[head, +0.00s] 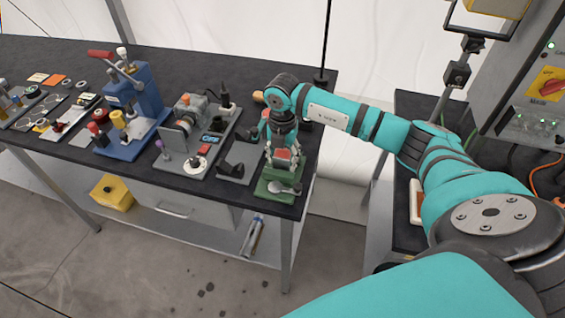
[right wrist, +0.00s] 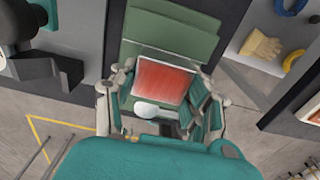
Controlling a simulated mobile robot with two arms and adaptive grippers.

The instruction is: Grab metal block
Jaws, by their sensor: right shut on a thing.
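The metal block (right wrist: 160,78) shows a reddish, brushed-looking face in the right wrist view, between the fingers of my right gripper (right wrist: 162,98). In the head view it is a small reddish patch (head: 283,155) at my right gripper (head: 284,161), near the table's right front corner. The right gripper is shut on the block, with a finger on each side. Just below is a green base (head: 268,193) with a rounded silvery part (head: 277,187). The fingers hide the block's sides, and I cannot tell whether it touches the base. My left gripper is out of view.
The dark table (head: 60,55) holds a blue press (head: 140,103) and a grey device (head: 188,130) left of my right gripper. A black bracket (head: 233,167) is close beside it. A control cabinet (head: 530,110) stands at the right.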

